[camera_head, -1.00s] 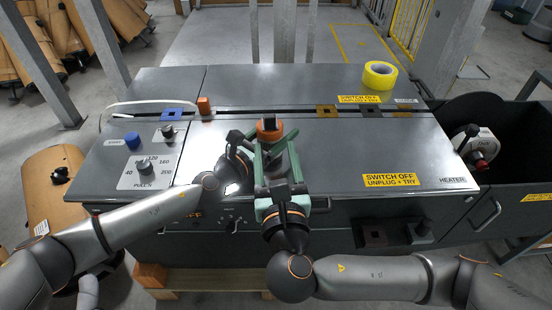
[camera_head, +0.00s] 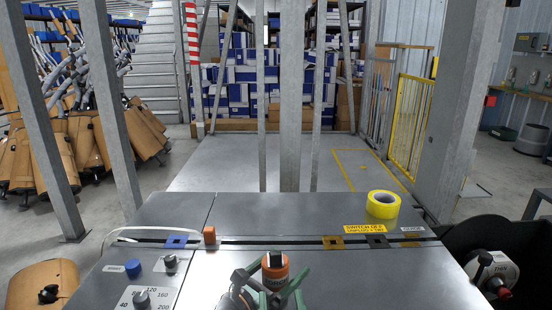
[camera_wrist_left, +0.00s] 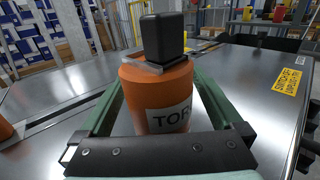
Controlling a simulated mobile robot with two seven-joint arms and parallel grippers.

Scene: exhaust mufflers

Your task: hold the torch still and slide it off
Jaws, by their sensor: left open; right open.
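The torch is an orange cylinder (camera_head: 275,270) standing upright at the front middle of the grey metal bench, with a black block on top. In the left wrist view the torch (camera_wrist_left: 158,92) shows a white label reading "TOR", partly cut off. My left gripper (camera_wrist_left: 160,85) is open, with its green fingers on either side of the torch. In the head view my left gripper (camera_head: 268,276) is around the torch's upper part. The torch's lower part is hidden.
A small orange block (camera_head: 209,235) sits at the bench slot, beside a blue square plate (camera_head: 177,242) and white cable. Yellow tape (camera_head: 383,204) lies at the back right. Knobs (camera_head: 142,299) are at the left. The bench top right of the torch is clear.

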